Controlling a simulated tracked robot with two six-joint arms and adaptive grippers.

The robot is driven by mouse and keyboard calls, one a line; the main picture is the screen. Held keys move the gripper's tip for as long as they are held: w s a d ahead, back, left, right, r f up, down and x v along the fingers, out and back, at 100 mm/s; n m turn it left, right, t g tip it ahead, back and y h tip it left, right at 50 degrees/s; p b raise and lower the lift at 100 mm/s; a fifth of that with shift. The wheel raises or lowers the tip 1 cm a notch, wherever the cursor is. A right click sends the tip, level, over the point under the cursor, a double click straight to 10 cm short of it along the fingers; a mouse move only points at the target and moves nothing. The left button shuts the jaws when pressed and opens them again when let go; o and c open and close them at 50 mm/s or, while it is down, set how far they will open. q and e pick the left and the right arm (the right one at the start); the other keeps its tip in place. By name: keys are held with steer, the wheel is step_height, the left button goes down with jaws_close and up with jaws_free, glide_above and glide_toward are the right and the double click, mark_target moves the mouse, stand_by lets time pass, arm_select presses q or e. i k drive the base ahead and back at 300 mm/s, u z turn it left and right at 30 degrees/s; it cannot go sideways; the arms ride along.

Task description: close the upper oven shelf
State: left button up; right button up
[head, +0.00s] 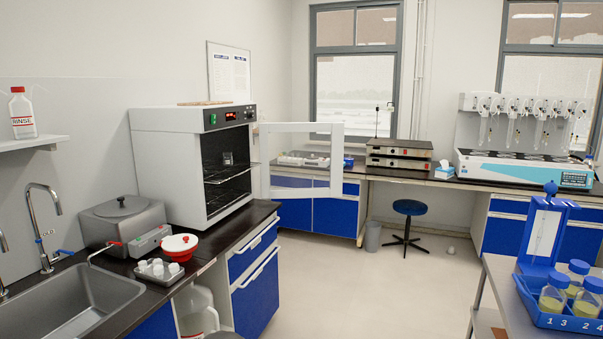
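The oven (168,165) is a white and grey box on the dark counter at the left. Its glass-paned door (337,160) stands wide open, swung out to the right. Inside the dark chamber, the upper oven shelf (228,175) is a wire rack. A small dark object (228,158) sits on or above it; its details are too small to tell. A lower rack (228,199) shows beneath. Neither of my grippers is in view.
A blue stool (409,208) stands at the back. A bottle rack (565,318) is at right. The middle floor is clear.

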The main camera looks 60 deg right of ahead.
mark_target(241, 162)
steer(key=z, duration=1.35)
steer(key=i, duration=1.05)
steer(key=z, duration=0.75)
steer(key=i, duration=1.75)
steer(key=z, duration=0.5)
